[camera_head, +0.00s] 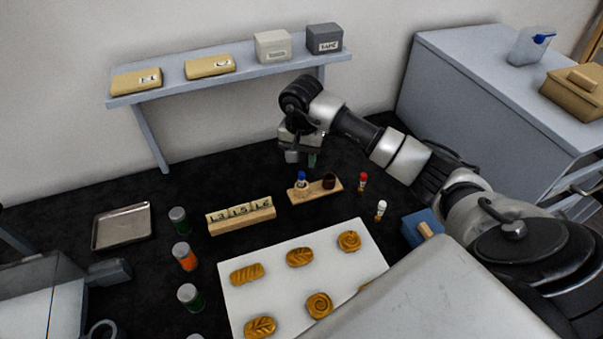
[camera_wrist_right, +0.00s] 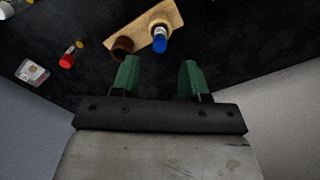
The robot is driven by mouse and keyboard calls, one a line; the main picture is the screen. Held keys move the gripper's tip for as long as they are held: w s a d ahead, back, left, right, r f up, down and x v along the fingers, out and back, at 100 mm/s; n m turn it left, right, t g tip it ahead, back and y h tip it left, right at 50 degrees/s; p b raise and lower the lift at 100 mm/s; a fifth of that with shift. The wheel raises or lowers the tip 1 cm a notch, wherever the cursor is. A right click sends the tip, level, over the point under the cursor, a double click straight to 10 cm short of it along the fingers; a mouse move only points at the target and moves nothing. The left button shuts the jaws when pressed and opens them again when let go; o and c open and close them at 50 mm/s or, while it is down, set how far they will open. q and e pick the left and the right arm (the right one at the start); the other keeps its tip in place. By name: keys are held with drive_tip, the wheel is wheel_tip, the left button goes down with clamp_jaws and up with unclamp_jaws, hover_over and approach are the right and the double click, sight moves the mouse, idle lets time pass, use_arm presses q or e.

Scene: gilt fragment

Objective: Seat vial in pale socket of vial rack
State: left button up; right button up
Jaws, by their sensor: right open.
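The wooden vial rack (camera_head: 313,193) lies on the dark tabletop and also shows at the top of the wrist view (camera_wrist_right: 143,30). A blue-capped vial (camera_head: 301,180) stands at its left end, and a dark brown round cup (camera_head: 328,181) is at its right end. A red-capped vial (camera_head: 363,181) and a white-capped vial (camera_head: 381,210) stand to the right of the rack. My right gripper (camera_head: 302,158) is behind the rack; its green fingers (camera_wrist_right: 157,78) are apart with nothing between them. My left gripper is not in view.
A wooden block with letter tiles (camera_head: 241,220) is left of the rack. A white board with pastries (camera_head: 285,259) lies in front. Several jars (camera_head: 185,256) and a metal tray (camera_head: 122,227) are further left. A wall shelf (camera_head: 235,73) holds boxes above.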

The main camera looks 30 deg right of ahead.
sight(302, 174)
drive_tip(key=shift+r+b, duration=0.3)
drive_tip(key=shift+r, duration=1.85)
